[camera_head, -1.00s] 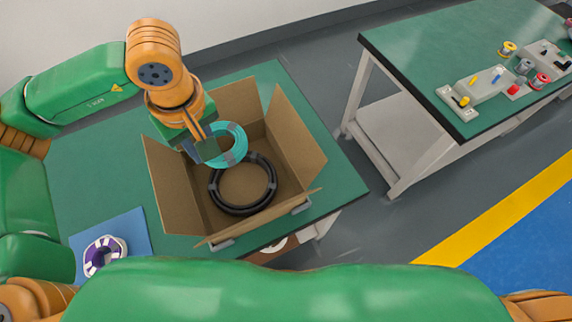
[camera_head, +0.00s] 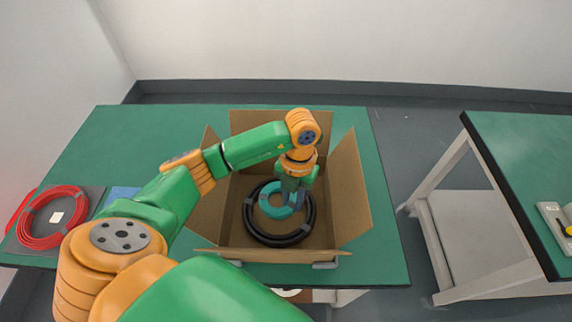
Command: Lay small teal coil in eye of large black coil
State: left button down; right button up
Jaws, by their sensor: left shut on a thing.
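The large black coil (camera_head: 280,239) lies flat on the floor of the open cardboard box (camera_head: 357,205). The small teal coil (camera_head: 266,208) shows inside the ring of the black coil, towards its upper part. I cannot tell whether it touches the box floor. My left gripper (camera_head: 292,203) reaches down into the box from above and is shut on the teal coil at its right side. The gripper hides part of the teal coil and the far side of the black coil. My right gripper is out of view.
The box stands on a green table (camera_head: 388,250) with its flaps spread. A red coil (camera_head: 52,218) lies on a dark mat at the left. A second green-topped table (camera_head: 520,150) stands at the right, across a floor gap. Free tabletop lies behind the box.

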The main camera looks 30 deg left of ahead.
aim_at(292, 218)
pick_arm(q)
notch_tip(292, 218, down, 6)
jog(key=shift+f, duration=0.1)
jog(key=shift+f, duration=0.1)
jog(key=shift+f, duration=0.15)
jog(key=c, duration=1)
grip_release()
